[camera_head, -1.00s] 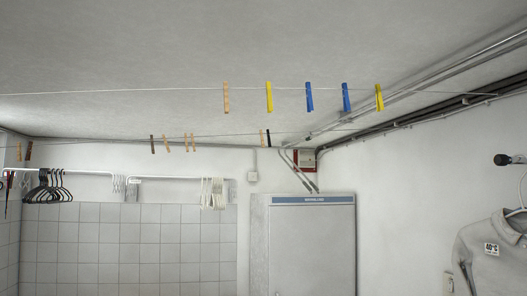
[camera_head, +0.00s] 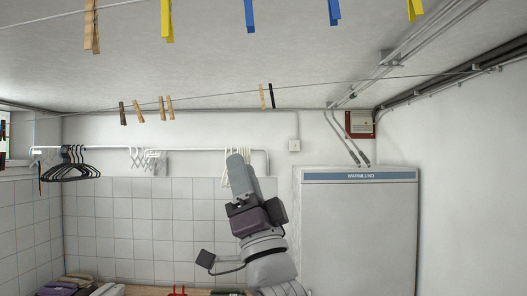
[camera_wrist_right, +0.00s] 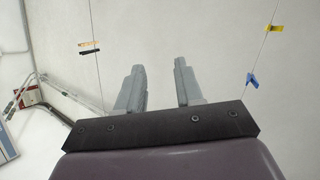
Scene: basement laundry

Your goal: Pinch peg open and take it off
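Pegs hang on two lines. In the head view the near line holds a wooden peg (camera_head: 91,27), a yellow peg (camera_head: 166,20), a blue peg (camera_head: 249,15), another blue peg (camera_head: 334,12) and another yellow peg (camera_head: 414,9). The far line holds wooden pegs (camera_head: 166,107), a brown peg (camera_head: 122,114) and a black peg (camera_head: 271,95). Which peg the task means cannot be told. My right gripper (camera_head: 238,160) points up, below the pegs. In the wrist view its fingers (camera_wrist_right: 159,68) are apart and empty, between a blue peg (camera_wrist_right: 252,80) and a black peg (camera_wrist_right: 90,51). My left gripper is not in view.
The near line (camera_head: 45,18) and far line (camera_head: 400,77) cross under the ceiling. Dark hangers (camera_head: 68,168) and white hangers (camera_head: 235,165) hang on a wall rail. A grey cabinet (camera_head: 360,235) stands at the right. Space around my right gripper is clear.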

